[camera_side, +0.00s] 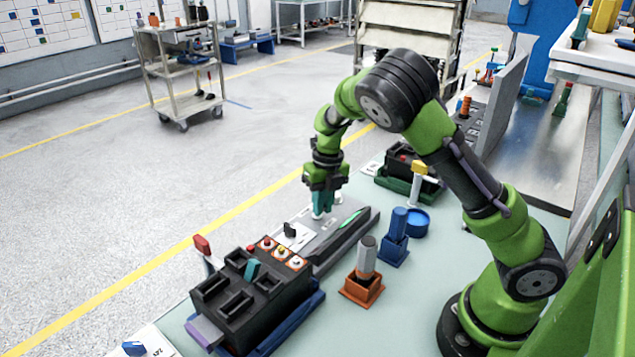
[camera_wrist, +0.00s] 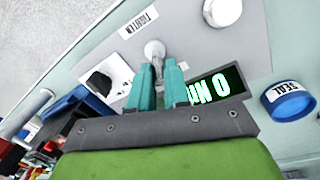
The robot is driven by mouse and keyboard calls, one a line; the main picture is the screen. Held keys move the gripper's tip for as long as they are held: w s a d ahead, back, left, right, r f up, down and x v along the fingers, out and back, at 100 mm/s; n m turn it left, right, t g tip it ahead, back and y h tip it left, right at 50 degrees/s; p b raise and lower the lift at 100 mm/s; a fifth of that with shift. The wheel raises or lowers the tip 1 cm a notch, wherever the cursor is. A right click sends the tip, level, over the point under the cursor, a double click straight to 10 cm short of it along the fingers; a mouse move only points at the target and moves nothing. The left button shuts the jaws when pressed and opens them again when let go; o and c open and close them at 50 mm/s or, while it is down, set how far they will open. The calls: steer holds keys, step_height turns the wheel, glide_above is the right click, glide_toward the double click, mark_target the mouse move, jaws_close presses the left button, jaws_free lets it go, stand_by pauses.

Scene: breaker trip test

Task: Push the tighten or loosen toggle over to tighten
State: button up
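The toggle (camera_wrist: 154,50) is a small pale grey lever on a round base, set in a grey panel (camera_wrist: 215,45). A label reading TIGHTEN (camera_wrist: 138,22) lies beyond it in the wrist view. In the side view the toggle's pale base (camera_side: 317,215) shows just under my gripper (camera_side: 322,203), which points down at the panel. In the wrist view my two teal fingertips (camera_wrist: 158,68) are a narrow gap apart, with the lever reaching back toward that gap. Whether they grip the lever is unclear. The loosen label is not visible.
A black knob (camera_side: 290,230) and a lit green display (camera_wrist: 215,88) are on the panel near the toggle. A black switch box (camera_side: 250,300) stands at front left. A blue SEAL cap (camera_wrist: 290,102) and orange holder (camera_side: 362,288) stand nearby on the bench.

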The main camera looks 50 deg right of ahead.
jaws_close()
steer(key=shift+w+r, duration=0.1)
steer(key=shift+w, duration=0.05)
steer(key=g, duration=0.1)
steer(key=w+g, duration=0.1)
steer(key=g, duration=0.1)
steer(key=shift+w+g, duration=0.75)
steer(key=shift+g, duration=0.7)
steer(key=shift+w+g, duration=0.4)
steer(key=shift+g, duration=0.75)
steer(key=shift+w+f+g, duration=0.15)
steer(key=shift+f+g, duration=0.05)
steer(key=shift+g, duration=0.1)
steer(key=o, duration=0.7)
jaws_free()
